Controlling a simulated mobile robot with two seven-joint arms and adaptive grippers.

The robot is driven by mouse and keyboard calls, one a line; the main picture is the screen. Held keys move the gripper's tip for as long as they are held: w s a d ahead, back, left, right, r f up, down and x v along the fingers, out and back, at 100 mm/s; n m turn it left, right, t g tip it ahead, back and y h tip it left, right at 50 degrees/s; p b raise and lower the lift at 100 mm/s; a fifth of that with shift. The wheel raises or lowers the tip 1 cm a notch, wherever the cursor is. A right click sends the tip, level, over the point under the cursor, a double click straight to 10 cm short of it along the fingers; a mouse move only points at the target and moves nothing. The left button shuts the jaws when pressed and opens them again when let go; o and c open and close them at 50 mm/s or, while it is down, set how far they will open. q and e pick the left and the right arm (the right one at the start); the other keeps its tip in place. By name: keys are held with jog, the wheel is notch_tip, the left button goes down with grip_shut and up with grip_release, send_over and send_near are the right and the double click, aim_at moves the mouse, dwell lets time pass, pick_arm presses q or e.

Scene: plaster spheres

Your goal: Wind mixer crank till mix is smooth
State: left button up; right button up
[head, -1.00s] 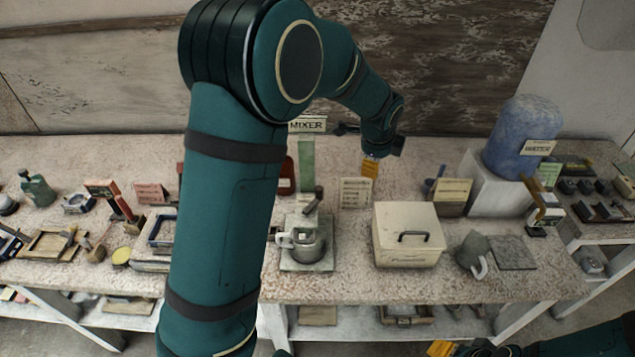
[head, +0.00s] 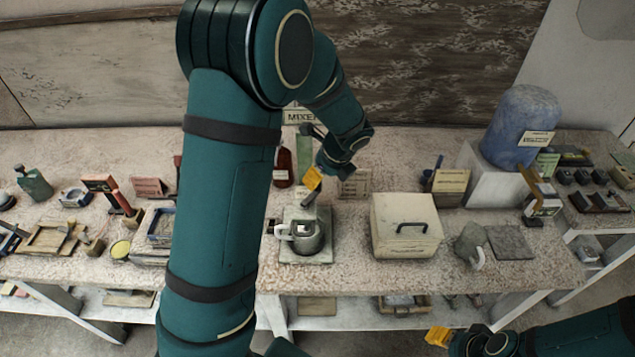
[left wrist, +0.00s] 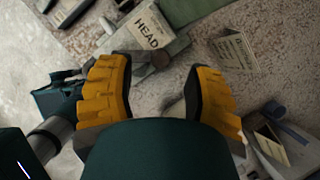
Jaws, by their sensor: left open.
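The mixer stands mid-table, with a green post (head: 304,143) under a MIXER sign (head: 303,117) and a grey base plate (head: 307,257). A light grey mug-like pot (head: 306,238) with a handle on its left sits on the plate. My left gripper (head: 313,180) is open just above the mixer's upper part and hides much of the crank area. In the left wrist view my gripper (left wrist: 163,88) has its yellow fingers spread, with a block labelled HEAD (left wrist: 147,32) beyond them. Whether a finger touches the crank cannot be told. My right gripper (head: 438,336) is low at the front, away from the table.
A blue WATER drum (head: 520,125) sits on a white block. Small tools and trays crowd the left. My left arm hides the table left of the mixer.

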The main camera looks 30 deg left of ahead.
pick_arm(q)
jog(key=shift+x, duration=2.1)
grip_shut()
